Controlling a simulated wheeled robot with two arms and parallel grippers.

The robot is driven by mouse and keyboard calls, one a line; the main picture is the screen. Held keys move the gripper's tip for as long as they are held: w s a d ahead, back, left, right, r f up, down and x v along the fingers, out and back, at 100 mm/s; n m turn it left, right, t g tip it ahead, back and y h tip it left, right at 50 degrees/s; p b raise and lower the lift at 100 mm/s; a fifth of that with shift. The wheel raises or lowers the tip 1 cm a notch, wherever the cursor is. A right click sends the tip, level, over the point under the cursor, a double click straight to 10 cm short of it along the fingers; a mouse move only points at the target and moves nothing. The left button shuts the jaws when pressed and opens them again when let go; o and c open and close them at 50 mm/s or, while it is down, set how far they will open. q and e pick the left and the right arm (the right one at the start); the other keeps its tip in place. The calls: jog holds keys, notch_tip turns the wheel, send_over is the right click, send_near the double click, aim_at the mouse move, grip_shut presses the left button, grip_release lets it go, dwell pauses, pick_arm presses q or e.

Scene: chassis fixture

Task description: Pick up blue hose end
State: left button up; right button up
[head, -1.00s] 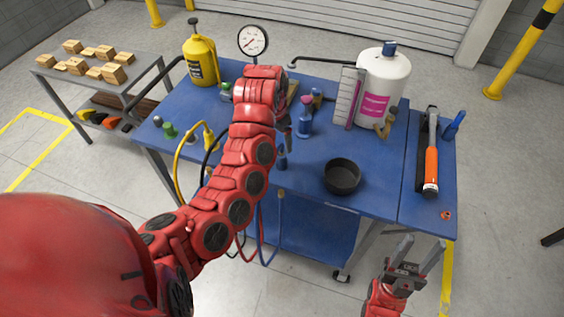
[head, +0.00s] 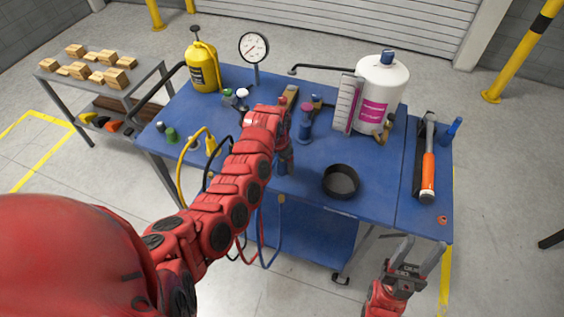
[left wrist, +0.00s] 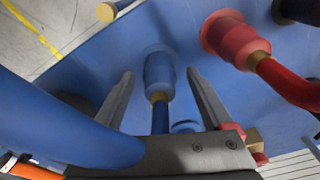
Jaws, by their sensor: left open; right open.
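The blue hose end (left wrist: 160,72) shows in the left wrist view as a blue fitting with a brass-coloured collar and dark blue hose. It lies between the two fingers of my open left gripper (left wrist: 160,88), with a visible gap on each side. In the head view my left gripper (head: 286,152) is low over the front part of the blue table, and the hose end there is hidden or too small to tell. A red hose end (left wrist: 235,40) sits to the right in the wrist view. My right gripper (head: 404,258) is open and empty, in front of the table.
The blue table (head: 310,190) bears a black bowl (head: 341,181), a white jug (head: 382,90), a yellow bottle (head: 203,65), a pressure gauge (head: 254,46) and an orange-handled hammer (head: 428,170). Blue and red hoses hang at the front edge. Upright fittings stand near my left gripper.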

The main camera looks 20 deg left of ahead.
pick_arm(q)
jog(key=shift+f, duration=0.45)
jog(key=shift+c, duration=0.3)
grip_shut()
